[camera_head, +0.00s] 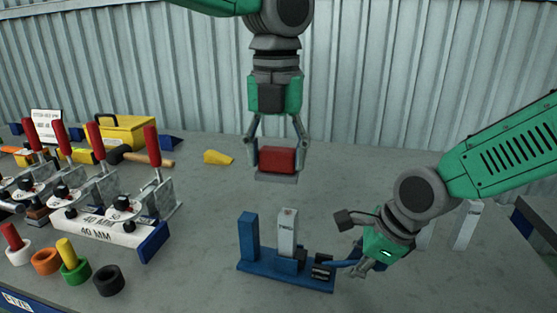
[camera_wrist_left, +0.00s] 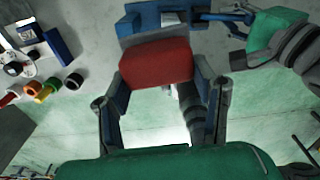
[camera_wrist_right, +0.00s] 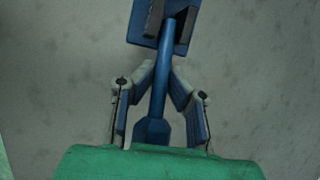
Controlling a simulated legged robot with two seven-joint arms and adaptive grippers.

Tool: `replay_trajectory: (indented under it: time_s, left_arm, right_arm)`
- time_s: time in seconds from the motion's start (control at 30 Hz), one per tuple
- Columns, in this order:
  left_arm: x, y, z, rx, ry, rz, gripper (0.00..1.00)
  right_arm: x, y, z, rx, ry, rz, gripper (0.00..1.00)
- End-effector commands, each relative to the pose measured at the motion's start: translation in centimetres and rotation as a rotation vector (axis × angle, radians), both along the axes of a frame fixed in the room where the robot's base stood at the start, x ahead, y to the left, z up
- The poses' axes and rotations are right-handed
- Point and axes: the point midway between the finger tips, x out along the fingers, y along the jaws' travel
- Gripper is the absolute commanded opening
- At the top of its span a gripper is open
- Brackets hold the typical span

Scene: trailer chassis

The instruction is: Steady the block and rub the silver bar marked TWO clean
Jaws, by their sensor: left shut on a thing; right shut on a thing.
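The silver bar (camera_head: 288,236) stands upright in the blue block (camera_head: 285,278), with dark lettering that looks like TWO and a brownish mark near its top. My left gripper (camera_head: 278,150) is shut on a red pad with a grey underside (camera_head: 276,160), held in the air above and behind the bar, apart from it. The pad also shows in the left wrist view (camera_wrist_left: 157,66). My right gripper (camera_head: 358,250) is at the block's right side, shut on its blue handle, which shows in the right wrist view (camera_wrist_right: 158,85). The bar's lower end is hidden in the block.
A blue post (camera_head: 249,238) rises from the block's left end; a black clamp (camera_head: 322,266) sits at its right. Red-handled toggle clamps on a white fixture (camera_head: 100,232), coloured rings (camera_head: 75,270) and a yellow box (camera_head: 125,131) stand left. A yellow wedge (camera_head: 217,157) lies behind.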

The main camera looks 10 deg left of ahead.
Motion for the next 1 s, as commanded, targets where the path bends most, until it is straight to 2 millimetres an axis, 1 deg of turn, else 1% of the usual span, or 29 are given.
replay_trajectory:
  time_s: [0.63,0.73,0.77,0.87,1.0]
  left_arm:
    - [-0.1,0.0,-5.9,0.002,0.002,0.000,0.03]
    - [-0.1,0.0,-7.4,0.003,0.003,-0.001,0.03]
    - [-0.1,-0.4,-6.8,0.001,-0.001,-0.001,0.03]
    - [-0.1,-1.4,-7.2,0.003,0.000,-0.002,0.03]
    - [-0.3,-2.7,-7.1,0.002,0.000,-0.001,0.03]
  right_arm:
    - [0.1,0.1,0.1,0.002,-0.002,-0.002,0.00]
    - [0.1,0.1,0.1,0.002,-0.002,-0.001,0.00]
    - [0.1,0.1,0.1,0.002,-0.002,-0.001,0.00]
    - [0.1,0.1,0.1,0.002,-0.003,-0.001,0.00]
    - [0.1,0.1,0.1,0.002,-0.003,-0.001,0.00]
